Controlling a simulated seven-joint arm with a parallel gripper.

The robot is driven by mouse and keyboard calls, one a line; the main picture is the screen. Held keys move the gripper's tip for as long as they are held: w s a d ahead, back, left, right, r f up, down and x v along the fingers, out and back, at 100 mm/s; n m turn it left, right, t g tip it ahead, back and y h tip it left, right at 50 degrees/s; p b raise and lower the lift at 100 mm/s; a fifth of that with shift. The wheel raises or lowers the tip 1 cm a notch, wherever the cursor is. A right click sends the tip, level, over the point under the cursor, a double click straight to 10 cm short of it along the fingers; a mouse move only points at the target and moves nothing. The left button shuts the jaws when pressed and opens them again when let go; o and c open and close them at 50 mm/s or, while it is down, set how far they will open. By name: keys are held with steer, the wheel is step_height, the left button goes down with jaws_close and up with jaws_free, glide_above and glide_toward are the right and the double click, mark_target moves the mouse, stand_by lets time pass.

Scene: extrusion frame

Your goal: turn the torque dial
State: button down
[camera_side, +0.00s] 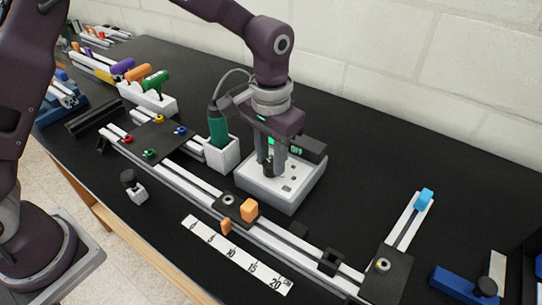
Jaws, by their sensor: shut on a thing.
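A white box (298,194) with a sloped panel stands on the black bench, right of the picture's middle. My gripper (268,172) points down over the left part of its panel, with its fingers close to the panel surface. The fingers are shut on a small dark knob, which I take to be the torque dial; it is mostly hidden between the fingertips. Its marks and angle are too small to read. Small dark buttons or sockets (291,180) show on the panel to the right of the fingers.
A green screwdriver (217,126) stands in a white holder (222,158) left of the box, with a cable. A long aluminium rail (185,177) with an orange block (249,210) runs in front. A white ruler (236,256) lies nearer. Bare bench lies right of the box.

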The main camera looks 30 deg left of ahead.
mark_target(271, 163)
steer(key=shift+w+r, duration=0.1)
stand_by(0.3)
steer(key=c, duration=1.1)
jaws_free()
steer(key=shift+o, duration=0.2)
step_height(271, 163, up, 7)
steer(key=shift+r, duration=0.1)
steer(key=s+a+r+n+t, duration=0.1)
steer(key=s+a+r+t, duration=0.2)
steer(key=s+a+r, duration=0.85)
steer(key=s+a+f+t, duration=0.1)
steer(key=s, duration=0.5)
steer(key=s+a+f+t, duration=0.1)
steer(key=s+a+f, duration=0.1)
steer(key=s, duration=0.4)
steer(key=shift+s+a+n+t, duration=0.2)
steer(key=shift+s+n+t, duration=0.1)
steer(key=shift+s, duration=0.1)
